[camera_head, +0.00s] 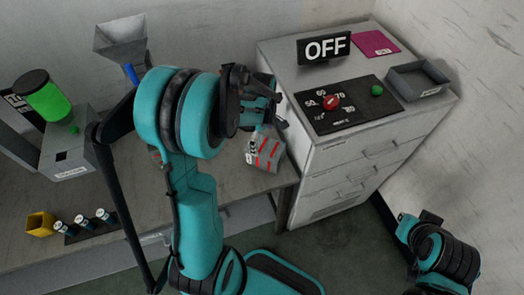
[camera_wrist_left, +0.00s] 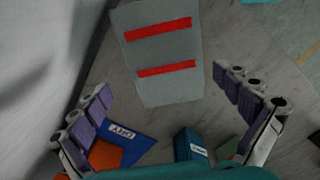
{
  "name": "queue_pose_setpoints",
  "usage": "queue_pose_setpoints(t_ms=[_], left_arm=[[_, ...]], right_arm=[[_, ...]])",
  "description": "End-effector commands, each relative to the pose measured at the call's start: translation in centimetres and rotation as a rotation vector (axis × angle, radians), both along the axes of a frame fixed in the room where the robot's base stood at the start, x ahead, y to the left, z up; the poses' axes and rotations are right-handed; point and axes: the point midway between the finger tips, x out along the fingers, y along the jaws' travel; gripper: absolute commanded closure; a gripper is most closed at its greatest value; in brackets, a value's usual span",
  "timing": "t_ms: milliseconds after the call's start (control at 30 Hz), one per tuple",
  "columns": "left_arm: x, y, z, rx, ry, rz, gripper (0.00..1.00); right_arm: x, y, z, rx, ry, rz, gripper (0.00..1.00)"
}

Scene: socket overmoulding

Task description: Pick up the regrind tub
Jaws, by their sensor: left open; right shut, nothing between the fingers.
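A grey block-like tub with red stripes (camera_head: 265,150) sits at the right end of the bench; I take it for the regrind tub, though its label is unreadable. In the left wrist view the tub (camera_wrist_left: 160,50) lies beyond and between the spread fingers, not gripped. My left gripper (camera_wrist_left: 180,105) is open and empty. In the head view the left gripper (camera_head: 262,105) is just above the tub and partly hides it. My right gripper (camera_head: 412,228) is at the lower right, low beside the drawers, holding nothing; its fingers are hard to make out.
A drawer unit (camera_head: 350,175) carries an OFF sign (camera_head: 324,47), a dial panel (camera_head: 340,103), a grey tray (camera_head: 418,80) and a magenta sheet (camera_head: 376,43). A machine with a green cylinder (camera_head: 45,97), a yellow cup (camera_head: 40,224) and small labelled parts (camera_head: 83,223) stand at the left.

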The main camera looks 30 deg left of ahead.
Motion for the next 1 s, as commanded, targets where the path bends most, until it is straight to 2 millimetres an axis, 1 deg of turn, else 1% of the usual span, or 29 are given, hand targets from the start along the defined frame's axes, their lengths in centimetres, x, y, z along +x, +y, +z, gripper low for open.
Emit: queue_pose_setpoints(t_ms=[33,100,333,500,567,633,800,833,867,900,967,1000], left_arm=[[0.0,0.1,-0.8,0.0,0.003,0.007,0.0],[0.0,0.1,-1.7,0.0,0.004,0.009,0.0],[-0.3,0.1,-3.8,0.0,0.002,0.007,0.0],[-0.7,0.1,-6.6,0.0,0.002,0.007,0.0],[-0.7,0.1,-7.3,0.0,0.002,0.006,0.0],[-0.7,0.1,-7.7,0.0,0.001,0.006,0.0],[-0.7,0.1,-7.6,0.0,0.002,0.005,0.0],[-0.7,0.1,-7.5,0.0,0.002,0.005,0.03],[-0.7,0.1,-7.5,0.0,0.001,0.005,0.11],[-0.7,0.1,-7.5,0.0,0.001,0.005,0.21],[-0.7,0.1,-7.5,0.0,0.001,0.005,0.37],[-0.7,0.1,-7.5,0.0,0.001,0.005,0.47]], right_arm=[[0.0,0.0,-0.3,0.0,0.0,0.0,1.0],[0.0,0.0,-0.7,0.0,0.0,0.0,1.0],[0.0,0.0,-1.6,0.0,0.0,0.0,1.0],[0.0,0.0,-3.0,0.0,0.0,0.0,1.0],[0.0,0.0,-3.3,0.0,0.0,0.0,1.0],[0.0,0.0,-3.4,0.0,0.0,0.0,1.0],[0.0,0.0,-3.2,0.0,0.0,0.0,1.0],[0.0,0.0,-3.2,0.0,0.0,0.0,1.0],[0.0,0.0,-3.2,0.0,0.0,0.0,1.0],[0.0,0.0,-3.2,0.0,0.0,0.0,1.0],[0.0,0.0,-3.2,0.0,0.0,0.0,1.0],[0.0,0.0,-3.2,0.0,0.0,0.0,1.0]])
